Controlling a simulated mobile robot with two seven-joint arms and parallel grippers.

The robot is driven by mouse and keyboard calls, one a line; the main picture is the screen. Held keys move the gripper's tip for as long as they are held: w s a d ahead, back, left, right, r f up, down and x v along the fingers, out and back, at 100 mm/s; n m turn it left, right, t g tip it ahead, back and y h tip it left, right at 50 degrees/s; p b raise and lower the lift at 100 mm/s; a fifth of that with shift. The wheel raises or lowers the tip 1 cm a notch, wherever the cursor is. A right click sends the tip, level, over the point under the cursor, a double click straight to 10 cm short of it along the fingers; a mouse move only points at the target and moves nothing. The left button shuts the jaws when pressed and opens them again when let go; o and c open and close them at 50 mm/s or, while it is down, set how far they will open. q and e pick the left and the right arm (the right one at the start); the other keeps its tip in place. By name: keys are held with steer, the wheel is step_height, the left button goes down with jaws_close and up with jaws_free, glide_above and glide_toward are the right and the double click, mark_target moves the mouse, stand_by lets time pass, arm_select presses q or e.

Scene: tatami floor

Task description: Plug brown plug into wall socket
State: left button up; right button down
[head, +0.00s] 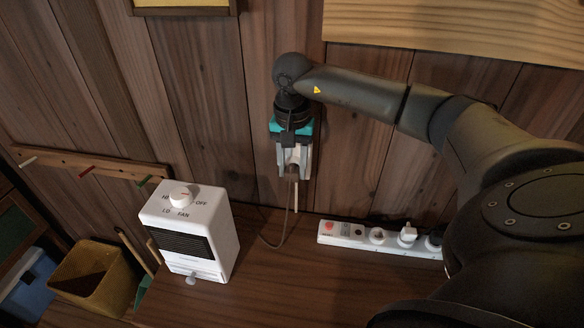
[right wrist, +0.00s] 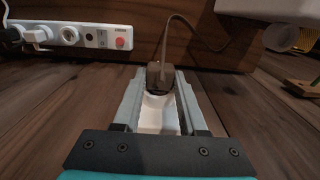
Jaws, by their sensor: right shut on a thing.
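My right gripper (head: 293,175) points down close in front of the plank wall. It is shut on the brown plug, which shows between the fingertips in the right wrist view (right wrist: 159,76); the gripper also shows there (right wrist: 160,90). A thin brown cord (right wrist: 166,38) leads away from the plug, and in the head view it hangs down to the tabletop (head: 268,243). A pale white part (right wrist: 158,113) lies between or behind the fingers; I cannot tell whether it is the wall socket. The plug's prongs are hidden. My left gripper is out of view.
A white heater (head: 190,235) with a dial stands on the wooden counter (head: 290,285), left of the cord. A white power strip (head: 345,235) lies along the wall at right. A yellow bin (head: 95,278) and a peg rail (head: 85,168) are at left.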

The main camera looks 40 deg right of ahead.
steer(key=shift+c, duration=1.9)
jaws_free()
steer(key=shift+w+d, duration=0.1)
steer(key=shift+d, duration=0.05)
step_height(320, 180, up, 15)
steer(key=p, duration=0.2)
steer(key=shift+r, duration=0.15)
